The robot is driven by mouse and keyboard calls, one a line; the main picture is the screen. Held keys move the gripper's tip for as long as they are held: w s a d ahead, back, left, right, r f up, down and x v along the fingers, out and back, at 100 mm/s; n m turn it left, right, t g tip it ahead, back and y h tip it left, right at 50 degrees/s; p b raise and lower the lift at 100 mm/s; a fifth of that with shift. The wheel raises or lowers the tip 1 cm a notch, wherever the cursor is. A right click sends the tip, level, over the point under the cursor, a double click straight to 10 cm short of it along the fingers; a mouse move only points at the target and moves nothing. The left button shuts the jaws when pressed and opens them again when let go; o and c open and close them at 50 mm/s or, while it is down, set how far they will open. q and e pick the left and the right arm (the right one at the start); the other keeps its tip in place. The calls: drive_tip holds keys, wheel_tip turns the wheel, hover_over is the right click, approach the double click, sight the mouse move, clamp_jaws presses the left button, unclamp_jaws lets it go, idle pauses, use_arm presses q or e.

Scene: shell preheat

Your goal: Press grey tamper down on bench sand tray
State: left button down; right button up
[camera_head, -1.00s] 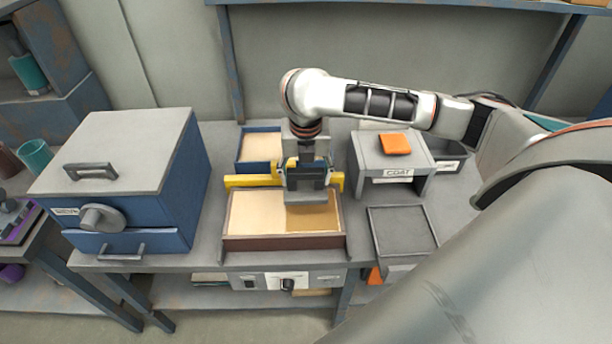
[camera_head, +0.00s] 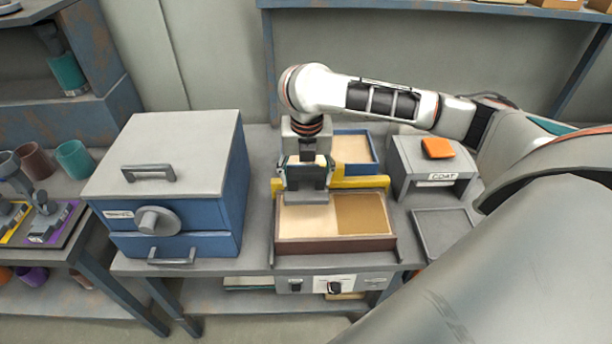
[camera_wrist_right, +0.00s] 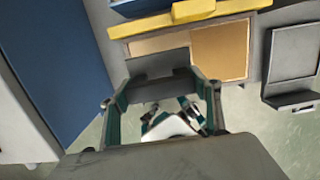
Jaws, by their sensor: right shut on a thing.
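The bench sand tray (camera_head: 335,243) is a brown-walled tray; its left part is pale and its right part is a darker tan. It also shows in the wrist view (camera_wrist_right: 219,52). My right gripper (camera_head: 307,178) points down over the tray's back left corner. It is shut on the grey tamper (camera_head: 305,197), whose flat grey block shows below the fingers and in the wrist view (camera_wrist_right: 158,63). The tamper is over the pale part; I cannot tell whether it touches the sand. My left gripper is out of view.
A yellow bar (camera_head: 362,182) runs along the tray's back, with a blue tray (camera_head: 376,150) behind. A blue oven-like box (camera_head: 208,190) stands left. A grey COAT stand (camera_head: 412,166) with an orange block (camera_head: 437,148) and a grey tray (camera_head: 442,232) are right.

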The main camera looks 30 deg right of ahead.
drive_tip(key=shift+d+f, duration=0.1)
drive_tip(key=shift+f, duration=3.85)
drive_tip(key=shift+s+f, duration=0.1)
drive_tip(key=shift+f, duration=0.45)
drive_tip(key=shift+r, duration=3.55)
